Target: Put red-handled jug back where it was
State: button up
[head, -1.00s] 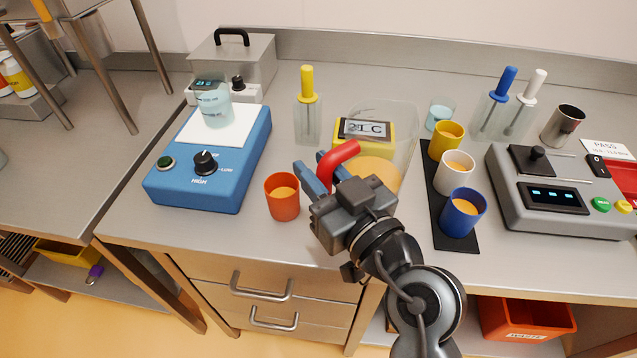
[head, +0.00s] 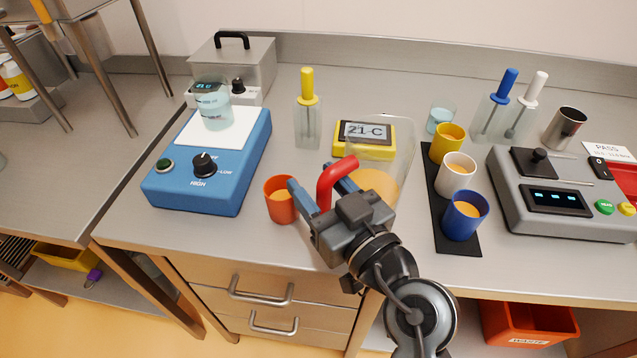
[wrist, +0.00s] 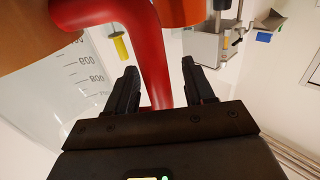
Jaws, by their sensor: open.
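The clear jug (head: 396,150) with a red handle (head: 335,180) and orange contents stands near the bench's front, right of the orange cup. Its base is partly hidden by my arm. My gripper (head: 328,190) is at the handle, its blue fingers on either side. In the wrist view the red handle (wrist: 150,65) runs down between the two open dark fingers of my gripper (wrist: 159,75). The jug's graduated clear wall (wrist: 70,85) shows at left there. I see gaps beside the handle; the fingers do not appear to clamp it.
An orange cup (head: 280,202) stands close left of my fingers. A yellow thermometer display (head: 363,138) is just behind the jug. A black mat (head: 449,225) with yellow, white and blue cups lies to the right. The blue stirrer unit (head: 215,165) is at left.

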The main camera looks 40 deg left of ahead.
jog(key=v, duration=1.2)
jog(key=shift+r, duration=0.1)
jog(key=s+d+f+m+t+h, duration=0.1)
jog(key=s+d+m+t+h, duration=0.2)
jog(key=s+d, duration=0.4)
jog(key=s+d+f+m+t+h, duration=0.1)
jog(key=s+d+m+t+h, duration=0.2)
jog(key=d, duration=1.1)
jog(key=s+d+f+m+t+h, duration=0.1)
jog(key=s+d+m+t+h, duration=0.2)
jog(key=s+d+m+h, duration=0.5)
jog(key=s+d+h, duration=0.3)
jog(key=s, duration=0.2)
jog(key=shift+d+f, duration=0.2)
jog(key=shift+f, duration=0.2)
